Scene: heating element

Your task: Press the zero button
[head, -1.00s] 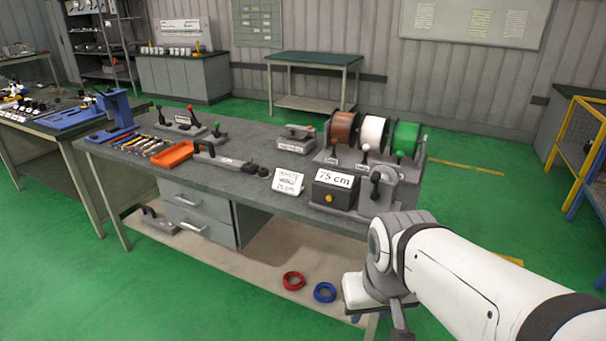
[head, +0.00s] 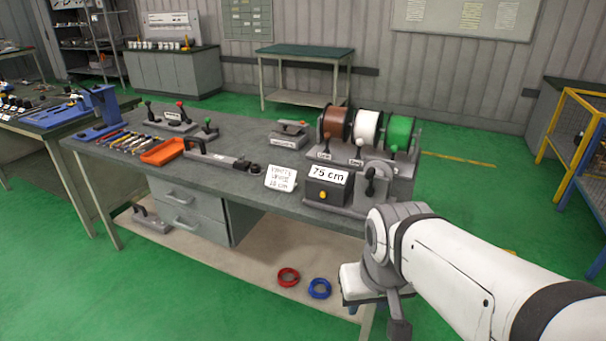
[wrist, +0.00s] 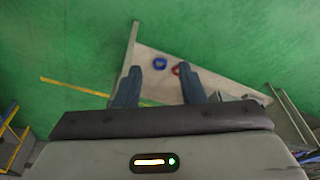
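A dark box with a white "75 cm" label (head: 328,175) stands on the workbench's right part. A small round yellow button (head: 322,195) sits on its front face, below the label; I cannot read any "zero" marking on it. In the wrist view my gripper (wrist: 160,85) points down toward the floor and lower shelf, its two blue-grey fingers apart with nothing between them. In the head view my arm is at the lower right, in front of the bench's right end, apart from the box. The fingers are mostly hidden there.
The workbench (head: 240,140) carries spools (head: 367,127) behind the box, a hand crank (head: 374,182) right of it and a white sign (head: 281,178) left of it. A red ring (head: 288,277) and a blue ring (head: 319,288) lie below. Green floor in front is clear.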

